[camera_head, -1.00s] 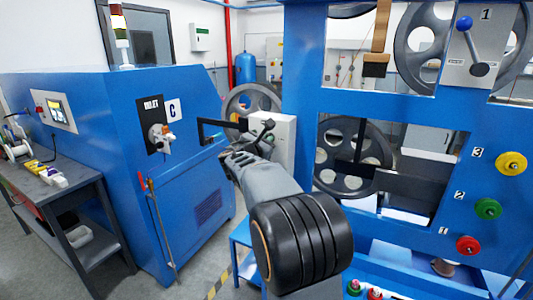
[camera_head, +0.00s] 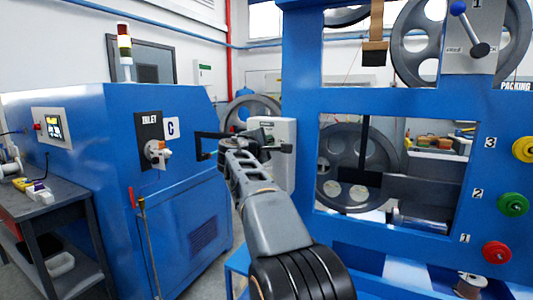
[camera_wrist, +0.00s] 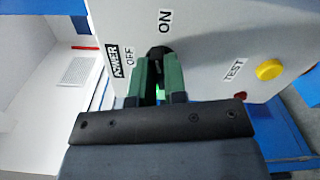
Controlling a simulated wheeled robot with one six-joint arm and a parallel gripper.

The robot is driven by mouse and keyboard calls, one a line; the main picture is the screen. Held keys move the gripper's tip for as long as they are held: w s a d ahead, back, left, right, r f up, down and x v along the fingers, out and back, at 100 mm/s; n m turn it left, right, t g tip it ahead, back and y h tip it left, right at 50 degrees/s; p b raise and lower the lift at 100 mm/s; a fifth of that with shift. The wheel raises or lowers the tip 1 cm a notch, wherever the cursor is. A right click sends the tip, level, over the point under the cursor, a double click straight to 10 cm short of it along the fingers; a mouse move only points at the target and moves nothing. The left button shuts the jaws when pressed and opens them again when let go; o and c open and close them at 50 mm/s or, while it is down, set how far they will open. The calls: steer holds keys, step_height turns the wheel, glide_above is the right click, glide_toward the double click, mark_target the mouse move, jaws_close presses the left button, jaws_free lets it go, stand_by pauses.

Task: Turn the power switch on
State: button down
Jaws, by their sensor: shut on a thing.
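The power switch (camera_wrist: 161,51) is a dark knob on a light grey panel (camera_wrist: 215,45) in the wrist view. Labels reading POWER, OFF and ON stand around it. My gripper (camera_wrist: 160,62) has its green fingers shut on the knob, which is mostly hidden between the fingertips. The knob's exact angle cannot be told. A green glow shows between the fingers. In the head view my gripper (camera_head: 264,143) is at the front of the grey control box (camera_head: 283,160), and the switch is hidden there.
A yellow button (camera_wrist: 269,69) labelled TEST and a small red part (camera_wrist: 240,96) are on the same panel. A blue machine (camera_head: 90,110) stands left and a blue pulley frame (camera_head: 400,101) stands right, close to my arm.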

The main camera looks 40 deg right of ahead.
steer(key=shift+f+m+b, duration=0.1)
steer(key=shift+m+b, duration=1)
steer(key=shift+m, duration=0.4)
steer(key=c, duration=1.2)
jaws_free()
steer(key=shift+o, duration=0.2)
steer(key=shift+a, duration=0.1)
steer(key=b+v, duration=0.2)
steer(key=v, duration=1.1)
steer(key=shift+s+a, duration=0.2)
steer(key=shift+a, duration=0.1)
